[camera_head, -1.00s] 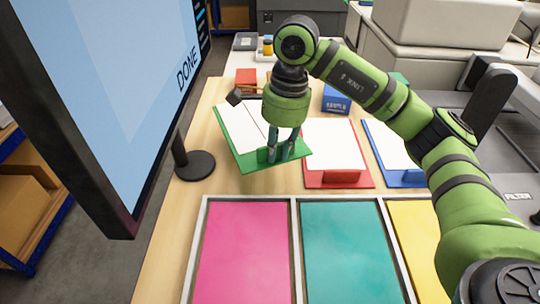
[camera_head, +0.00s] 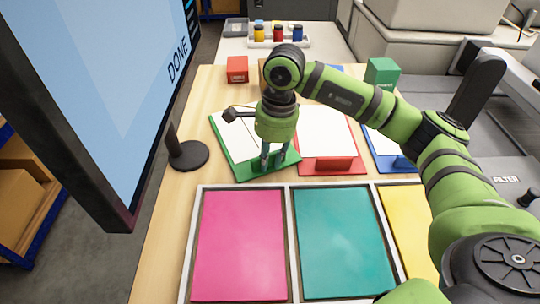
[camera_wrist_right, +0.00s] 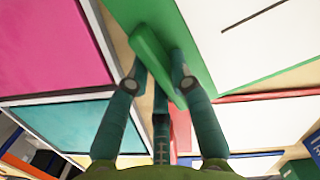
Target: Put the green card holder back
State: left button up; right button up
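The green card holder (camera_head: 222,140), a green board with a white card and an upright green tab, is at the left end of the row of holders. It sits turned askew, low over or on the wooden table; I cannot tell whether it touches. My right gripper (camera_head: 272,163) points down at its front tab. In the right wrist view the fingertips (camera_wrist_right: 160,75) are on both sides of the green tab (camera_wrist_right: 152,60), closed on it. The gripper hides part of the card and tab. My left gripper is not in view.
The red card holder (camera_head: 326,169) is close on the right, then a blue one (camera_head: 402,164). Framed pink (camera_head: 240,245), teal (camera_head: 343,240) and yellow panels lie in front. A monitor stand (camera_head: 188,155) is to the left. Red (camera_head: 237,69) and green (camera_head: 382,72) blocks stand behind.

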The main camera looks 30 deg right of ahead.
jog(key=shift+o, duration=0.4)
jog(key=shift+r, duration=0.1)
jog(key=shift+r+p, duration=0.35)
jog(key=shift+r, duration=0.05)
jog(key=r+b, duration=0.1)
jog(key=r, duration=0.1)
jog(key=r+b, duration=0.1)
jog(key=r, duration=0.1)
jog(key=d+r+b, duration=0.1)
jog(key=r, duration=0.1)
jog(key=shift+r, duration=0.4)
jog(key=r, duration=0.4)
jog(key=shift+s+d+r, duration=0.15)
jog(key=shift+d+r, duration=0.1)
jog(key=shift+r, duration=0.1)
